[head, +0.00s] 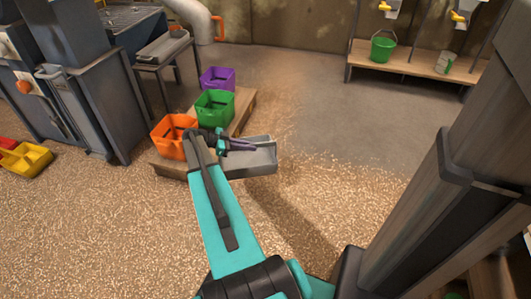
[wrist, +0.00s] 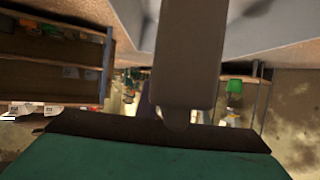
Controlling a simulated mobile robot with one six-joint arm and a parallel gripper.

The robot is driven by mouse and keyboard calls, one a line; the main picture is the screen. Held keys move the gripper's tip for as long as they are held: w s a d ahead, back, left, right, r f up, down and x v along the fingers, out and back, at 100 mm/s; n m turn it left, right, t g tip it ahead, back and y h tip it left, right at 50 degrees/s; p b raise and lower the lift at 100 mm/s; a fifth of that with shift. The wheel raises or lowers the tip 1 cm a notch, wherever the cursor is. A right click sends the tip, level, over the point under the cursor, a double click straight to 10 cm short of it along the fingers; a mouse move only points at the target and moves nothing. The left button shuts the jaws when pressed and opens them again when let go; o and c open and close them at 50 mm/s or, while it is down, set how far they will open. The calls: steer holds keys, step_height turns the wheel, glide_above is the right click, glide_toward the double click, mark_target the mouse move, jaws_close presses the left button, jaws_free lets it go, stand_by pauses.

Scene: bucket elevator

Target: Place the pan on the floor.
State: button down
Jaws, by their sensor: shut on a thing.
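The pan (head: 257,160), a grey open tray with a low rim, is at the right end of the wooden platform, over or beside its edge. My gripper (head: 238,146) is at the pan's near left side and shut on it. The fingertips are small and dark there, so the exact hold is hard to see. In the wrist view a broad pale grey surface, likely the pan (wrist: 270,28), fills the top right behind a dark grey bar. I cannot tell how high the pan is above the floor.
Orange (head: 174,137), green (head: 214,108) and purple (head: 217,78) bins stand on the wooden platform (head: 171,168). The floor (head: 330,200) right of the pan is clear but strewn with grain. A bench (head: 420,68) with a green bucket (head: 382,49) stands at the back right. A yellow bin (head: 27,158) lies far left.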

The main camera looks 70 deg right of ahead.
steer(key=w+a+r+n+t+h, duration=0.25)
steer(key=w+a+r+n, duration=0.2)
steer(key=w+a, duration=0.55)
steer(key=w+a+r+n+t+h, duration=0.25)
steer(key=w+a+r+t, duration=0.35)
steer(key=w, duration=0.6)
steer(key=w+a+r+n+t+h, duration=0.15)
steer(key=w+a+r+n, duration=0.25)
steer(key=w+a, duration=0.6)
steer(key=w+a+r+n+t+y, duration=0.1)
steer(key=w+a+r+n+t, duration=0.2)
steer(key=a, duration=0.4)
steer(key=w+a+r+n+t+y, duration=0.1)
steer(key=w+a+r+n+t, duration=0.15)
steer(key=a, duration=0.35)
steer(key=w+a+r+n+t+y, duration=0.1)
steer(key=w+a+r+n+t, duration=0.2)
steer(key=a, duration=0.4)
steer(key=w+a+r+n+t+y, duration=0.1)
steer(key=a+r+n+t+y, duration=0.2)
steer(key=a+r+n+y, duration=0.2)
steer(key=w+a+r+n+t+y, duration=0.2)
steer(key=a+r+y, duration=0.4)
steer(key=a, duration=0.6)
steer(key=shift+w+r+n+t, duration=0.3)
steer(key=shift+r+n+t, duration=0.35)
steer(key=shift+r+n, duration=0.6)
steer(key=shift+f, duration=0.1)
steer(key=shift+w, duration=0.15)
